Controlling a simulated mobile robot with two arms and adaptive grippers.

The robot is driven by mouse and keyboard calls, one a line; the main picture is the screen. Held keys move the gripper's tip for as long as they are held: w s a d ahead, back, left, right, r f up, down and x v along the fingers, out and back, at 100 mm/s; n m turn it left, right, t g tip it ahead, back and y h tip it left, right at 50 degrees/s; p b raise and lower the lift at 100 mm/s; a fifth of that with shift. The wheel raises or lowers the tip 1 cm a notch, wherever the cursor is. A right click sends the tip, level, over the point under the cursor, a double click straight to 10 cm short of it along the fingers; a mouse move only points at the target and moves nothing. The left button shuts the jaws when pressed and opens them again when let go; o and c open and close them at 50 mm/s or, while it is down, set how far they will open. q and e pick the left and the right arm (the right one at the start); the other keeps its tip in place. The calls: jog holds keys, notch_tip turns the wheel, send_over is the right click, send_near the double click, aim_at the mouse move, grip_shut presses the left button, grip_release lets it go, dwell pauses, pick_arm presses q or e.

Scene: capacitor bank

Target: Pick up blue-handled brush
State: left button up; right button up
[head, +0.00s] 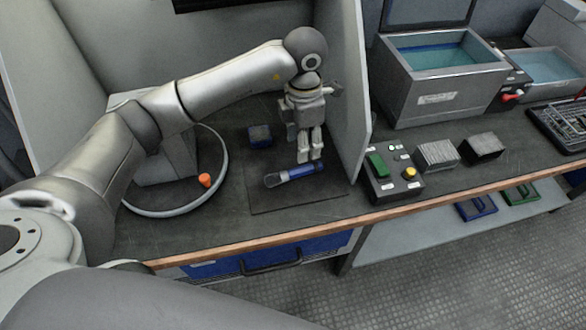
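The blue-handled brush (296,175) lies on a dark mat (262,200) on the bench, its bristle end to the left and its blue handle to the right. My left gripper (310,158) points down just behind the handle in the head view. Its two fingers show a gap between them, with nothing seen in it. Whether the fingertips touch the brush cannot be told from this angle. My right gripper is out of view.
A small dark blue block (260,136) stands left of the gripper. A grey partition (350,110) rises close on the right. A round grey ring with an orange knob (205,180) lies to the left. A control box (392,178) sits beyond the partition.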

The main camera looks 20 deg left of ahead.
aim_at(300, 168)
pick_arm(q)
jog(key=f, duration=0.3)
jog(key=f+p, duration=0.1)
jog(key=f, duration=0.6)
jog(key=shift+s+a+f, duration=0.15)
jog(key=shift+a+f, duration=0.15)
jog(key=shift+c, duration=0.5)
grip_shut()
